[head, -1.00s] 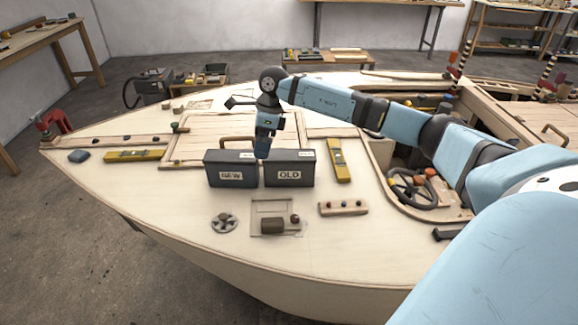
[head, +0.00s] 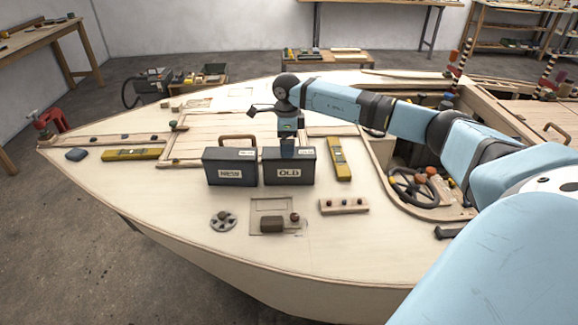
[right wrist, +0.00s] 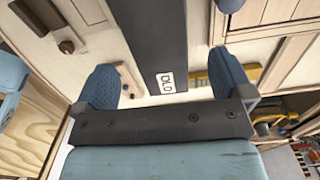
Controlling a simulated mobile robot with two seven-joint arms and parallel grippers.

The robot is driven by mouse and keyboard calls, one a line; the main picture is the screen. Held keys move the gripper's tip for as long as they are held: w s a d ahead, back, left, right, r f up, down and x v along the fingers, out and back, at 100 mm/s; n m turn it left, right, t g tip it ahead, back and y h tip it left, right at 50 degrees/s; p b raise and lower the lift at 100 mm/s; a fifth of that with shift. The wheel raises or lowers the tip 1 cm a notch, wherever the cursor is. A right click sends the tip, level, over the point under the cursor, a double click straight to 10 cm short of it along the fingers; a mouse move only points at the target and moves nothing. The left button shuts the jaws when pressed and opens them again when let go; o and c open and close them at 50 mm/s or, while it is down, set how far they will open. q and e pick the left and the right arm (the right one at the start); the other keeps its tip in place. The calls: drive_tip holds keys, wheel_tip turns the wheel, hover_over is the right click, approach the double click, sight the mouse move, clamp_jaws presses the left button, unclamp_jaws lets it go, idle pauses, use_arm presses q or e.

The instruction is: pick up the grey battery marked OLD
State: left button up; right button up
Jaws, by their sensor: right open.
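The grey battery marked OLD (head: 289,172) stands upright on the plywood deck, on the right of a matching battery marked NEW (head: 230,172), with a narrow gap between them. My right gripper (head: 288,143) is at the top of the OLD battery, its fingertips partly hidden in the head view. In the right wrist view, the OLD battery (right wrist: 150,35) with its label shows between the two blue fingers of my right gripper (right wrist: 163,80). The fingers are spread, with room on both sides of the battery. My left gripper is not in view.
A yellow level (head: 339,158) lies close to the right of the OLD battery. In front are a wooden block with knobs (head: 343,206), a panel with a dark block (head: 272,223) and a round grey fitting (head: 223,220). Another yellow level (head: 133,154) lies far left.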

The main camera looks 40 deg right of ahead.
sight(289, 166)
drive_tip(key=f, duration=0.4)
drive_tip(key=shift+s+d+f, duration=0.2)
drive_tip(key=shift+s+f, duration=0.05)
drive_tip(key=shift+f, duration=0.1)
drive_tip(key=c, duration=1.6)
drive_tip(key=shift+r, duration=0.1)
drive_tip(key=shift+c, duration=0.5)
drive_tip(key=shift+r, duration=0.15)
